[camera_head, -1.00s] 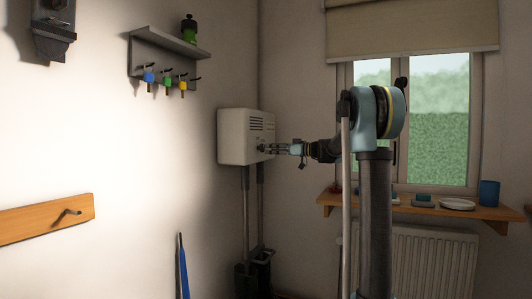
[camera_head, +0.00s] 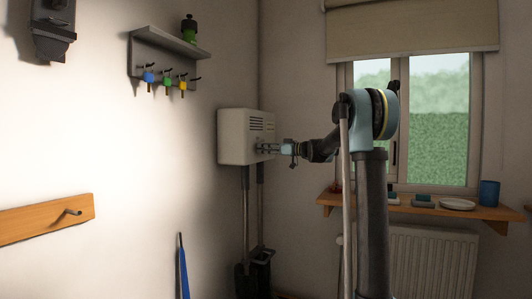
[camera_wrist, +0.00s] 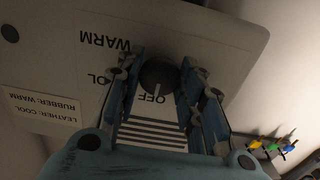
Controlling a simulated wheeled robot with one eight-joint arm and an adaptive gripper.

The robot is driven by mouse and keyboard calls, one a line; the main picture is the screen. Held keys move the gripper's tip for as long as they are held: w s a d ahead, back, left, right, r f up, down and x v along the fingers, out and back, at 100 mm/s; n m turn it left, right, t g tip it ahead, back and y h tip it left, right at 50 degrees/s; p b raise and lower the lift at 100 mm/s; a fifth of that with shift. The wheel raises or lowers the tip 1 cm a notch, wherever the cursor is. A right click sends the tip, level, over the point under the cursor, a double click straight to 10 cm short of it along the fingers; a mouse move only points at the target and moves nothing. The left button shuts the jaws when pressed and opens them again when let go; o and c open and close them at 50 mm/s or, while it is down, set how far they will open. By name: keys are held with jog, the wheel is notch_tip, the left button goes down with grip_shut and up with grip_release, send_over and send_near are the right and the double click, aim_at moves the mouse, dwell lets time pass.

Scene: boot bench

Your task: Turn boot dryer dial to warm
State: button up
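The boot dryer (camera_head: 234,135) is a pale box on the wall near the corner, with vent slots on its front. In the wrist view its panel (camera_wrist: 205,35) appears upside down, with a round dark dial (camera_wrist: 158,73). The dial's white mark appears to point to the OFF label (camera_wrist: 153,98). The WARM label (camera_wrist: 104,35) is at upper left; the COOL label (camera_wrist: 103,80) is partly hidden by a finger. My gripper (camera_wrist: 162,68) is open, with one finger on either side of the dial; contact is unclear. In the head view my gripper (camera_head: 262,148) is at the dryer's front.
A card (camera_wrist: 45,107) reads leather cool, rubber warm. Two dark pipes or handles (camera_head: 246,205) run down below the dryer. A key rack (camera_head: 165,62) hangs on the left wall. A wooden sill (camera_head: 420,208) with small items and a radiator (camera_head: 435,260) are at right.

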jog(key=shift+m, duration=0.3)
jog(key=m, duration=2.3)
jog(key=shift+f+m, duration=0.1)
jog(key=shift+m, duration=0.2)
dwell(0.4)
